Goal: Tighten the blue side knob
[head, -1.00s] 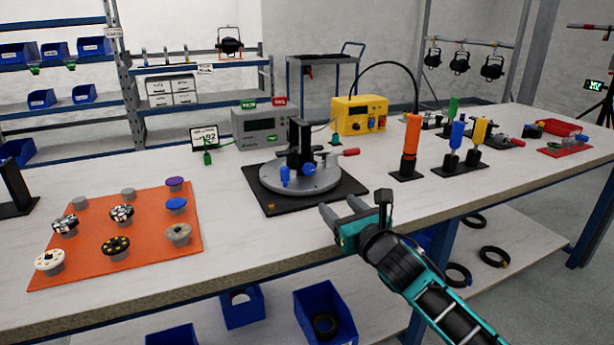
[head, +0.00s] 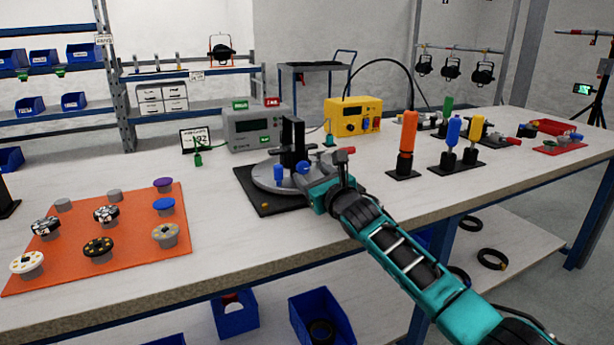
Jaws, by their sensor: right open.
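The fixture is a grey round plate (head: 262,183) on a black base mat (head: 247,196), with a black upright block (head: 292,141) in its middle. Two blue knobs show low at the block's front: a left blue knob (head: 279,173) and a right blue knob (head: 303,168). I cannot tell for sure which is the side knob. My right gripper (head: 302,183) is open. It is over the right front of the plate, its fingertips pointing left, close to the right blue knob. Contact cannot be told, and the arm hides the plate's right side. My left gripper is out of view.
An orange mat (head: 130,263) with several knobs lies on the left. A grey meter (head: 240,131) and a yellow box (head: 347,107) stand behind the fixture. An orange-handled tool (head: 408,133) and blue and yellow drivers (head: 453,131) stand to the right.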

